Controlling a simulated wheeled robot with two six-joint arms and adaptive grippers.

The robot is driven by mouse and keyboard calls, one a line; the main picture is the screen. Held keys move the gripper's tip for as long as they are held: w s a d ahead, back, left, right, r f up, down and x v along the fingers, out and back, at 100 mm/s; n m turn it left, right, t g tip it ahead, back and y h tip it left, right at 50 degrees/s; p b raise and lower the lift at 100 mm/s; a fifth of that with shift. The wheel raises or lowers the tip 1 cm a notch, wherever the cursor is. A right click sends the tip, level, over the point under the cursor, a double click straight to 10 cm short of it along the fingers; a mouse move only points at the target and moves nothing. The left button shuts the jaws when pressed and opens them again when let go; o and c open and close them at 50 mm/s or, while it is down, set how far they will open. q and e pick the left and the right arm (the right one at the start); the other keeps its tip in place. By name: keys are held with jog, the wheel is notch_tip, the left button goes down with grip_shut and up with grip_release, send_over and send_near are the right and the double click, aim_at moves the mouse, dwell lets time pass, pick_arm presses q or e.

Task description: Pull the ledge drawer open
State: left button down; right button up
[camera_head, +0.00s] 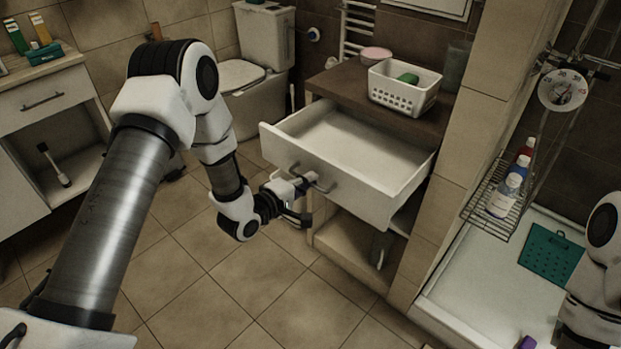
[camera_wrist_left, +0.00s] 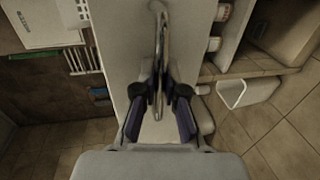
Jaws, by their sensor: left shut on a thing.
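The ledge drawer (camera_head: 352,200) stands well out of the wooden-topped ledge unit (camera_head: 335,88) in the head view, and its pale inside shows empty. Its grey bar handle (camera_head: 323,187) is on the front panel. My left gripper (camera_head: 304,186) is at the handle, shut on it. In the left wrist view the two dark fingers of the left gripper (camera_wrist_left: 160,88) close on either side of the handle (camera_wrist_left: 158,45), in front of the pale drawer front (camera_wrist_left: 127,50). My right arm shows at the right edge of the head view, but its gripper is out of frame.
A white basket (camera_head: 403,92) with a green item and a pink round item (camera_head: 376,55) stand on the ledge top. A toilet (camera_head: 243,75) is behind. A wire rack (camera_head: 487,205) with bottles hangs at right. The tiled floor (camera_head: 230,290) in front is clear.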

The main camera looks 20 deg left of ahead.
pick_arm(q)
jog(key=c, duration=1.2)
grip_release()
jog(key=v, duration=1.2)
jog(key=shift+f, duration=0.1)
